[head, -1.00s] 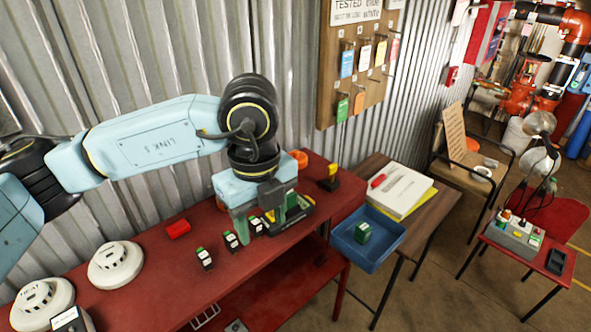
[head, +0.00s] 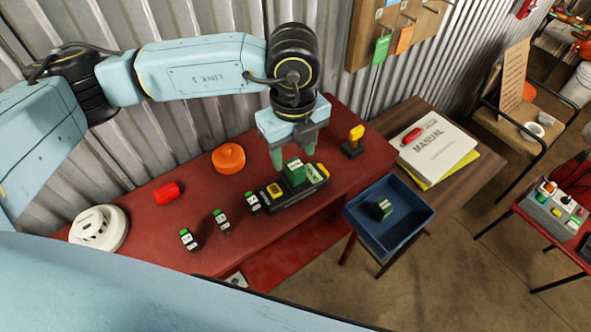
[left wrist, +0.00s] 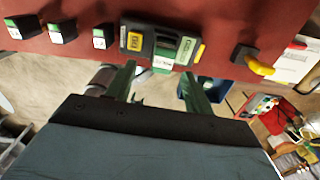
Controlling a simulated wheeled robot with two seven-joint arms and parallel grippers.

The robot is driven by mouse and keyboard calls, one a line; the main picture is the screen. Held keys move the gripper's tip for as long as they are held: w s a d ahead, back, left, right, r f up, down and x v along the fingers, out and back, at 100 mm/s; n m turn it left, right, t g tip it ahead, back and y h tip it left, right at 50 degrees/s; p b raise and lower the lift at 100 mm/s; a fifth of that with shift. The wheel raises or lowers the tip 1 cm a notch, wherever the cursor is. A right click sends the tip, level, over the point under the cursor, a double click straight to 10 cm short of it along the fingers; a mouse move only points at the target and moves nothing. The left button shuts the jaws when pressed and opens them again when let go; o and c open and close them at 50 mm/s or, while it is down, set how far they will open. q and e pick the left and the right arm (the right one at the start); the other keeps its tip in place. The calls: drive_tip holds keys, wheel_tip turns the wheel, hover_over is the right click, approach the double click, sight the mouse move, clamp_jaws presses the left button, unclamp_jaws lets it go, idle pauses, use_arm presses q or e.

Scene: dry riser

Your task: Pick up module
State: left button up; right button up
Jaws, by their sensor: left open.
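A green module (head: 295,172) stands up in a dark base unit (head: 290,200) with yellow parts, on the red bench. The left wrist view also shows the green module (left wrist: 164,56) at the top, just beyond the fingertips. A second green module (head: 383,208) lies in the blue tray. My left gripper (head: 292,153) is open, pointing down just above and behind the module in the base unit. Its green fingers are apart with nothing between them in the left wrist view (left wrist: 160,82). Whether a finger touches the module I cannot tell. My right gripper is out of view.
Several small black-and-white blocks (head: 222,221) with green tops stand left of the base unit. An orange disc (head: 229,158), a red piece (head: 167,193) and a white detector (head: 98,228) are on the bench (head: 150,250). The blue tray (head: 418,225) sits to the right, beside a manual (head: 437,148).

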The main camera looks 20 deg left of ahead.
sight(295, 165)
use_arm(q)
drive_tip(key=shift+w+f, duration=0.1)
drive_tip(key=shift+f, duration=0.6)
wheel_tip(295, 165, down, 4)
drive_tip(key=shift+w+r+p, duration=0.15)
drive_tip(key=shift+r+p, duration=0.1)
drive_tip(key=shift+p, duration=0.35)
drive_tip(key=shift+f, duration=0.25)
clamp_jaws()
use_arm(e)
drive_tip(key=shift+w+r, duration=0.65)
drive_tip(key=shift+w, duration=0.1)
use_arm(q)
drive_tip(key=shift+r, duration=0.1)
wheel_tip(295, 165, up, 9)
drive_tip(key=shift+r+b, duration=0.1)
drive_tip(key=shift+b, duration=0.5)
drive_tip(key=shift+r+p, duration=1.15)
drive_tip(key=shift+r, duration=1.45)
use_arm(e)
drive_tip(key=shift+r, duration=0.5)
